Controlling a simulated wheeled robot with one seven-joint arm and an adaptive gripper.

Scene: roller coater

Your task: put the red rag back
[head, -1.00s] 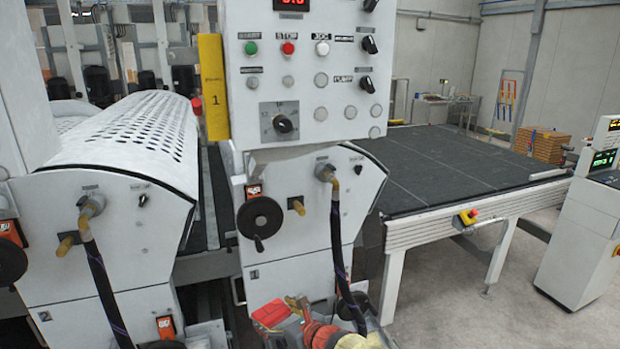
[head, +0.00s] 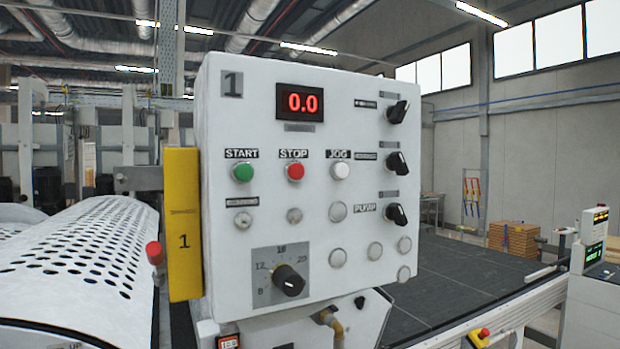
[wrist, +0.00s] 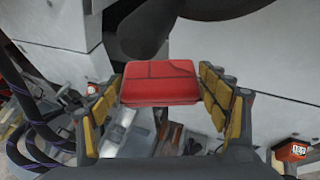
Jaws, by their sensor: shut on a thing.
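The red rag (wrist: 160,76) shows in the wrist view as a folded, flat red pad with dark creases. It sits between the two yellow-padded fingers of my gripper (wrist: 160,92), which is shut on it. The rag is held up in front of the white machine side. My gripper and the rag are both out of the head view.
A white control panel (head: 232,275) with buttons, knobs and a yellow plate (head: 183,225) fills the head view's middle. In the wrist view, a black handwheel (wrist: 140,30) is close beyond the rag, dark hoses (wrist: 40,135) hang left, and an orange indicator (wrist: 290,151) is lower right.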

